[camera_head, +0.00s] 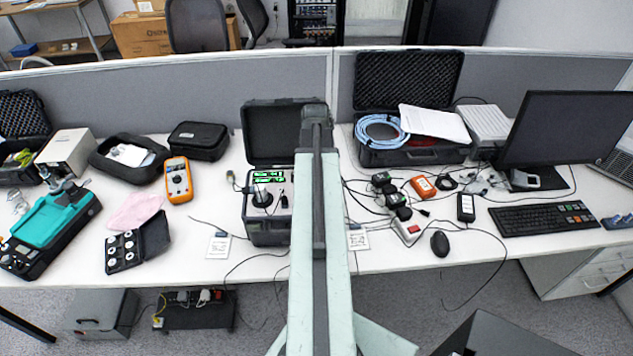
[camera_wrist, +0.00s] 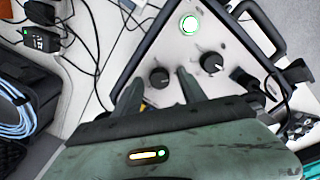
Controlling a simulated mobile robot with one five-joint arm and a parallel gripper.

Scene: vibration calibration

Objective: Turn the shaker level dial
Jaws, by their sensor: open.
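The shaker's control panel (camera_wrist: 180,60) fills the upper right of the wrist view, with two black dials. One dial (camera_wrist: 160,77) shows between and just beyond my fingertips, and the other dial (camera_wrist: 212,63) is to the right, outside the right finger. Their labels are too small to read, so I cannot tell which is the level dial. My gripper (camera_wrist: 157,82) is open, with one finger on each side of the first dial; contact is not clear. In the head view the shaker case (camera_head: 267,228) stands open on the bench, partly behind my arm.
A green-lit button (camera_wrist: 189,25) is above the dials, and a black plug with a cable (camera_wrist: 246,82) is to their right. A case with a blue cable coil (camera_head: 380,130), an orange multimeter (camera_head: 179,181) and loose cables share the white bench (camera_head: 420,262).

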